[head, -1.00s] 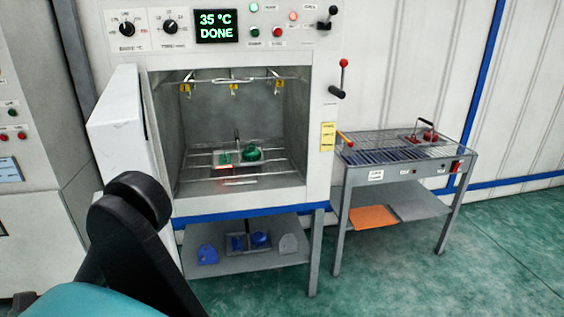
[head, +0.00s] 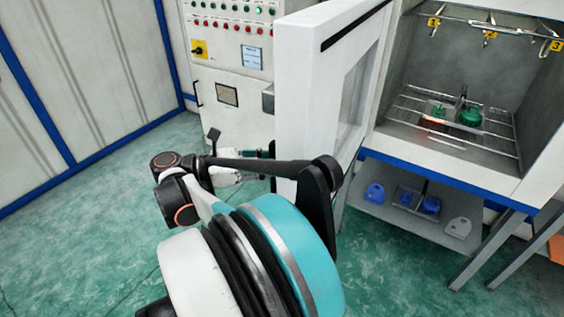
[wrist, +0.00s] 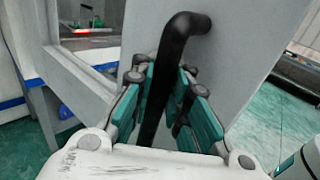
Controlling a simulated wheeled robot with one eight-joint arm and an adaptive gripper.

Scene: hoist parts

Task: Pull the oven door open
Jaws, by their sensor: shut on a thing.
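The white oven door (head: 312,110), with a window, stands swung wide open to the left of the oven chamber (head: 480,75). In the wrist view, the black bar handle (wrist: 168,65) stands out from the face of the door (wrist: 225,50). My gripper (wrist: 170,85) is shut on this handle, with teal finger pads on both sides of it. In the head view, my gripper (head: 264,154) is at the outer face of the door, partly hidden by my arm; the handle is not clearly visible there.
Green parts (head: 470,116) sit on the wire rack (head: 405,108) inside the oven. Blue and grey parts lie on the shelf (head: 390,205) below. A control cabinet (head: 228,100) stands behind the door. The green floor (head: 90,220) at left is clear.

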